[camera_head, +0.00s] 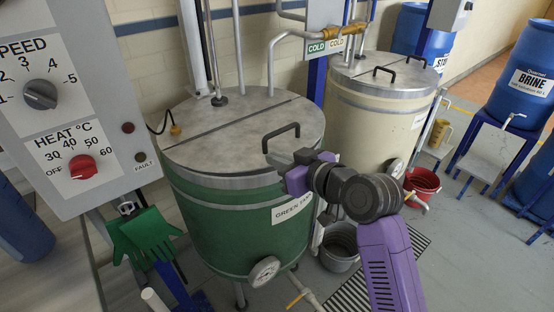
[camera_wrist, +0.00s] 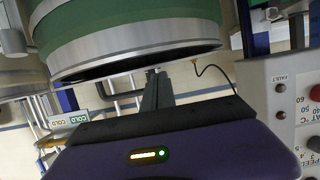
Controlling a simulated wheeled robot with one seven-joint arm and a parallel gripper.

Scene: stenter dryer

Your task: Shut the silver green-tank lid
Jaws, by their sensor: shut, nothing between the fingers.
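The green tank (camera_head: 230,225) stands in the middle of the head view. Its silver lid (camera_head: 220,133) lies flat or nearly flat on top, with a dark seam across it and a black handle (camera_head: 281,138) near the right rim. My gripper (camera_head: 279,162) is shut and empty at the front right rim, just below the handle. I cannot tell whether it touches the lid. In the wrist view, the shut fingers (camera_wrist: 154,80) point at the tank's silver rim (camera_wrist: 135,42), which appears upside down. A dark strip runs along the rim there.
A control panel (camera_head: 75,95) stands close at the left, with green gloves (camera_head: 143,235) hanging below. A cream tank (camera_head: 375,110) stands behind at the right. A grey bucket (camera_head: 340,245) and a red bucket (camera_head: 421,183) are on the floor. Blue brine barrels (camera_head: 520,75) stand at the right.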

